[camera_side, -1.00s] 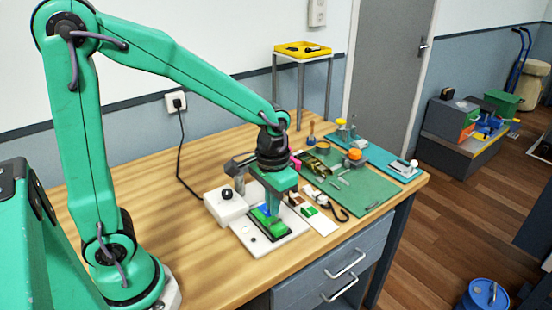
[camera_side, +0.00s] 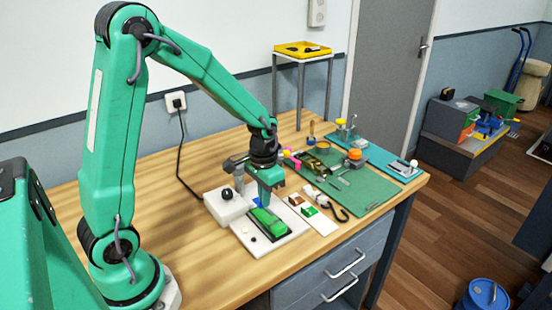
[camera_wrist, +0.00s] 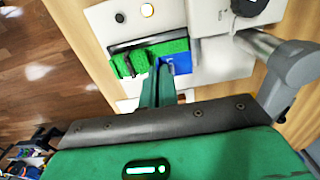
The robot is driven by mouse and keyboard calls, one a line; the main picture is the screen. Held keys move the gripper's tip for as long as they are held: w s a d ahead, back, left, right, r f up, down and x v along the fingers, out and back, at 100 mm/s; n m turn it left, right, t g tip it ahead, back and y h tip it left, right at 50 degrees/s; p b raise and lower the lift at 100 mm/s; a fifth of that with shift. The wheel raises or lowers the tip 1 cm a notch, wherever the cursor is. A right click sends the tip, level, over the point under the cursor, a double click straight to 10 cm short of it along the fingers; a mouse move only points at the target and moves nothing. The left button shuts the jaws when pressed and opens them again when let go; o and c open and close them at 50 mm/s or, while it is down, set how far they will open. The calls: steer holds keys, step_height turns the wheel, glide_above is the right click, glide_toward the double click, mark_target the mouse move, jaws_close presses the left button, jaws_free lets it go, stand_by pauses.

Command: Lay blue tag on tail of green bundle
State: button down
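The green bundle (camera_side: 267,222) lies on a white plate (camera_side: 284,238); in the wrist view the bundle (camera_wrist: 150,56) has strands spreading at its left end. The blue tag (camera_side: 257,202) shows at the bundle's back end, by my fingertips. In the wrist view the tag (camera_wrist: 180,63) is just right of the bundle, partly behind my fingers. My gripper (camera_side: 266,202) points down at that end, its fingers close together; they appear shut on the tag's edge. In the wrist view my gripper (camera_wrist: 158,72) hides where they meet. I cannot tell whether the tag touches the bundle.
A white box with a black knob (camera_side: 226,203) and a grey post stands left of the plate. A white card with small blocks (camera_side: 310,211) and a green mat with tools (camera_side: 363,190) lie to the right.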

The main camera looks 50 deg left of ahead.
steer(key=shift+f, duration=1.85)
steer(key=shift+f, duration=0.15)
steer(key=c, duration=2)
jaws_free()
steer(key=shift+o, duration=0.2)
step_height(320, 180, up, 12)
steer(key=shift+f, duration=0.15)
steer(key=shift+r, duration=0.3)
